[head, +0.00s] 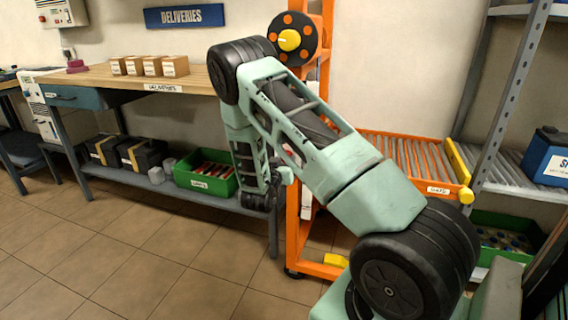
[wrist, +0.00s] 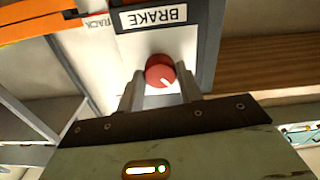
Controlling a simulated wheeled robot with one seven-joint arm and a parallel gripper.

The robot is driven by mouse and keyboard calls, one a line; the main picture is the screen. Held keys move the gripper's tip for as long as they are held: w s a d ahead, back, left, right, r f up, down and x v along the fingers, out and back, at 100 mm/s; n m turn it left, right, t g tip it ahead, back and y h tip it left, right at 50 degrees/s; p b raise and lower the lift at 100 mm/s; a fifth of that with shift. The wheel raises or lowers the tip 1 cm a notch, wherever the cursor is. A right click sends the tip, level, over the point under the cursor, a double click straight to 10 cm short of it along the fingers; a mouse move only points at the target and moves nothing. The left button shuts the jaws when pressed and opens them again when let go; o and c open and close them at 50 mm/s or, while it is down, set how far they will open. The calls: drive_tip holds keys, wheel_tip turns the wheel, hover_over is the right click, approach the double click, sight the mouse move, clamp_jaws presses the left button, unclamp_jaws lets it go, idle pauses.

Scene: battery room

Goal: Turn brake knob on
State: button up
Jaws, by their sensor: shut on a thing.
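The brake knob (wrist: 160,72) is round and red with a white pointer mark, and shows in the wrist view on a pale panel.
The orange rack (head: 302,225) stands beside the workbench (head: 112,77), which holds several small boxes (head: 152,66). A green crate (head: 206,172) and black boxes (head: 128,153) sit on its lower shelf. A grey metal shelf (head: 505,95) rises at right. Tiled floor (head: 130,255) is clear at left.

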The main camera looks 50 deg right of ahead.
drive_tip(key=m+b, duration=1.4)
drive_tip(key=m, duration=0.2)
drive_tip(key=shift+a+f, duration=0.1)
drive_tip(key=shift+f, duration=0.05)
drive_tip(key=shift+m, duration=0.5)
drive_tip(key=o, duration=1)
drive_tip(key=p+v, duration=0.3)
drive_tip(key=v, duration=1.4)
drive_tip(key=shift+s+a, duration=0.15)
